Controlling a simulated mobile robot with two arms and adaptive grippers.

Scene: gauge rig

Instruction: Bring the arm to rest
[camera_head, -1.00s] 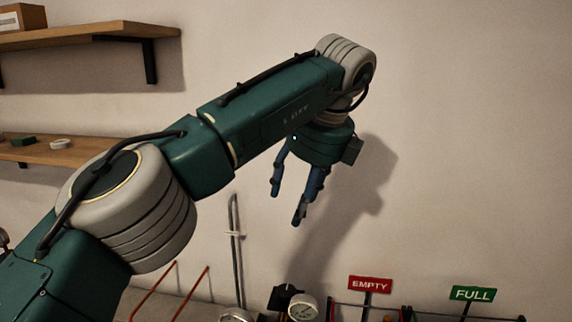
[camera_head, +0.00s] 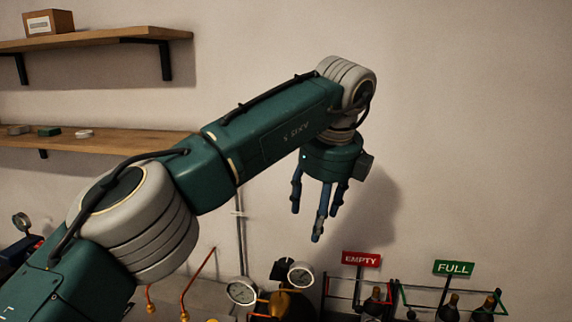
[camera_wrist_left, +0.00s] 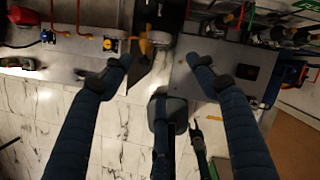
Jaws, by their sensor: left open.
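My left arm reaches in from the left in the head view, raised above the bench. My left gripper (camera_head: 320,215) hangs from its wrist, fingers pointing down, in front of the wall. Its blue fingers are spread, with nothing between them. The left wrist view also shows the open fingers (camera_wrist_left: 158,95), with the bench edge and a marble-patterned floor well below.
Below the gripper stand gauges (camera_head: 242,292) on a dark fitting. To the right are racks with bottles under a red EMPTY sign (camera_head: 361,259) and a green FULL sign (camera_head: 453,268). Wooden shelves (camera_head: 100,142) hang at left. The wall at upper right is bare.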

